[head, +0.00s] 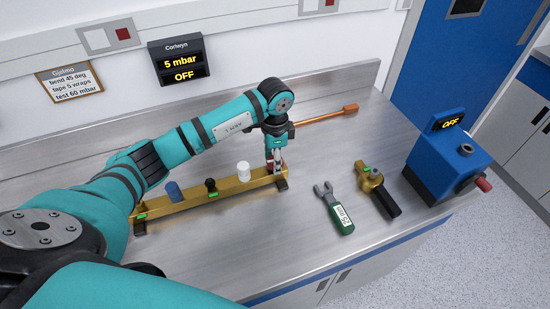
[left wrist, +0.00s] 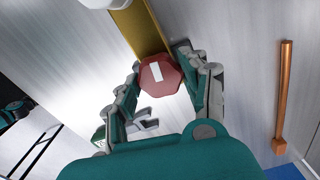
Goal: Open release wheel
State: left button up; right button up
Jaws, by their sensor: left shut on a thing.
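The release wheel (left wrist: 160,76) is a red, many-sided knob with a white mark on its top, at the end of a brass manifold bar (head: 205,196). My left gripper (head: 275,165) points down over the right end of this bar. In the left wrist view its two fingers (left wrist: 162,80) are on opposite sides of the wheel and shut on it. In the head view the wheel is mostly hidden by the fingers. My right gripper is in neither view.
The bar also carries a white knob (head: 243,169), a black knob (head: 210,185) and a blue knob (head: 173,190). A green-handled wrench (head: 336,210), a brass valve (head: 372,182), a copper rod (head: 322,117) and a blue machine (head: 447,160) are on the bench. A wall display (head: 183,69) reads "5 mbar OFF".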

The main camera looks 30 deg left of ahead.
pick_arm(q)
jog(key=shift+r, duration=0.1)
jog(key=o, duration=1.2)
jog(key=shift+c, duration=0.2)
notch_tip(320, 180, up, 12)
